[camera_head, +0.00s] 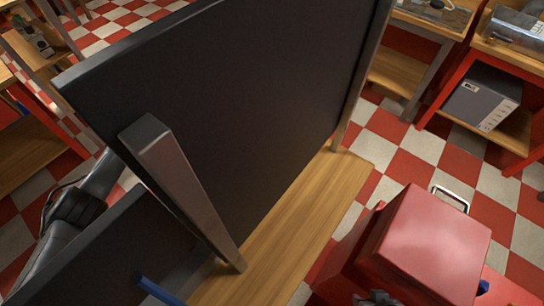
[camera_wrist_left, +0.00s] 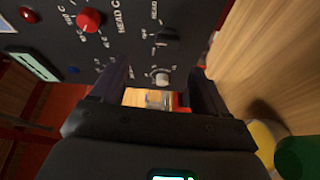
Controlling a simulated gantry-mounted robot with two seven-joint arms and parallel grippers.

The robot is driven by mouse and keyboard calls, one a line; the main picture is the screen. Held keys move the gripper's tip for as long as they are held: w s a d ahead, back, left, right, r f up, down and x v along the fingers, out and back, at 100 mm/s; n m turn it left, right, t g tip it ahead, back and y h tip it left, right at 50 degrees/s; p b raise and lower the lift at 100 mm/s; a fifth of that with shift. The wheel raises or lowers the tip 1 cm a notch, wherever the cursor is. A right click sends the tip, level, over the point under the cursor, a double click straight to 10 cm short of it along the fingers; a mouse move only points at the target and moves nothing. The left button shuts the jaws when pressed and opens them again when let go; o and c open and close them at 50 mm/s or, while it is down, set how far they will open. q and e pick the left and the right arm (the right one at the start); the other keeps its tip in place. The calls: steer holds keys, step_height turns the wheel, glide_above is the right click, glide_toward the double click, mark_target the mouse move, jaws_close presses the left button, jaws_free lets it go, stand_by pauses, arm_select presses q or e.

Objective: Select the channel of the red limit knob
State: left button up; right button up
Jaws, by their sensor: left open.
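A black control panel fills the top of the left wrist view. On it are a red knob (camera_wrist_left: 89,20), a black knob (camera_wrist_left: 167,35) and a white knob (camera_wrist_left: 161,77), with white marks around them. I cannot read which one is labelled limit. My left gripper (camera_wrist_left: 160,82) is open in front of the panel. The white knob shows between its fingers; I cannot tell how far off it is. The red knob lies to the upper left, outside the fingers. In the head view the panel (camera_head: 230,90) shows only its plain dark back, which hides my left gripper.
A red lamp (camera_wrist_left: 28,15), a blue button (camera_wrist_left: 73,70) and a display (camera_wrist_left: 35,65) are on the panel. A metal post (camera_head: 180,190) stands on the wooden bench (camera_head: 300,220). A red box (camera_head: 425,245) is at the lower right. Shelves stand behind.

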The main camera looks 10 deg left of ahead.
arm_select(q)
steer(key=d+f+n, duration=0.1)
steer(key=d, duration=1)
steer(key=shift+p, duration=0.4)
arm_select(e)
steer(key=shift+w+a+r, duration=0.2)
steer(key=shift+w+r, duration=0.05)
steer(key=shift+w, duration=0.3)
arm_select(q)
steer(key=shift+s, duration=0.1)
